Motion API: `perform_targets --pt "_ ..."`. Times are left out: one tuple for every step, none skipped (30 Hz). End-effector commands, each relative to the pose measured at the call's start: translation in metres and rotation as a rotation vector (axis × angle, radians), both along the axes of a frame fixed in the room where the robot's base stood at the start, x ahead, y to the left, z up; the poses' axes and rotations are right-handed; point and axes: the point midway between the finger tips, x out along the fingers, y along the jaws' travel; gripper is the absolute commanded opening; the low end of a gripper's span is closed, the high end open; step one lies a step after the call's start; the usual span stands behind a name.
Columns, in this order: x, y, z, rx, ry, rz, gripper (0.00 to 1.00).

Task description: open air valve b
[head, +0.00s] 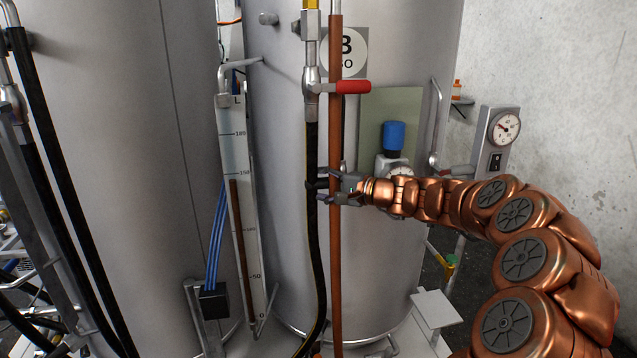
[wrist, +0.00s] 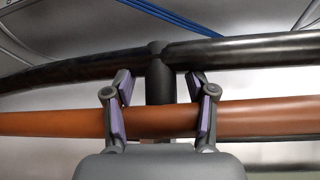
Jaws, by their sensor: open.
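Tank B (head: 280,220) carries a round "B" label (head: 356,48). In front of it, a valve with a red lever (head: 350,87) sits on the black hose line; the lever points right. A blue-capped regulator (head: 394,138) with a gauge stands right of the copper pipe (head: 335,250). I cannot tell which is air valve b. My gripper (head: 328,187) is open at the copper pipe and black hose (head: 313,250), well below the red lever. In the wrist view the open fingers (wrist: 160,88) straddle the copper pipe (wrist: 50,122), with a short black stub between them.
A level scale (head: 236,150) and another tank (head: 110,150) stand to the left. A wall gauge box (head: 497,140) and a small red handle (head: 456,172) are to the right. My copper arm comes in from the lower right. The black hose (wrist: 250,52) crosses beyond the fingers.

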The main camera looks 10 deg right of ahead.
Motion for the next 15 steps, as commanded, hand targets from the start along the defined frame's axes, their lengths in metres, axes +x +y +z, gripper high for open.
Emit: perform_targets --pt "0.0021 0.0024 -0.0002 0.000 0.000 0.000 0.56" --pt "0.0030 0.0031 -0.0003 0.000 0.000 0.000 0.56" --pt "0.0037 0.0040 -0.0005 0.000 0.000 0.000 0.56" --pt "0.0041 0.0045 -0.0006 0.000 0.000 0.000 0.56" --pt "0.0043 0.0047 -0.0005 0.000 0.000 0.000 0.56" --pt "0.0044 0.0049 -0.0005 0.000 0.000 0.000 0.56" --pt "0.0044 0.0049 -0.0006 0.000 0.000 0.000 0.56" --pt "0.0044 0.0049 -0.0006 0.000 0.000 0.000 0.56" --pt "0.0044 0.0048 -0.0005 -0.001 -0.001 0.000 0.56" --pt "0.0043 0.0047 -0.0004 0.000 -0.001 0.000 0.56" --pt "0.0044 0.0047 -0.0005 -0.001 -0.001 0.000 0.56" --pt "0.0043 0.0046 -0.0003 0.000 -0.001 -0.001 0.53" --pt "0.0043 0.0046 -0.0003 -0.001 -0.001 -0.001 0.49" --pt "0.0043 0.0044 -0.0004 -0.001 -0.001 -0.001 0.46" --pt "0.0043 0.0044 -0.0004 0.000 -0.001 -0.001 0.42"
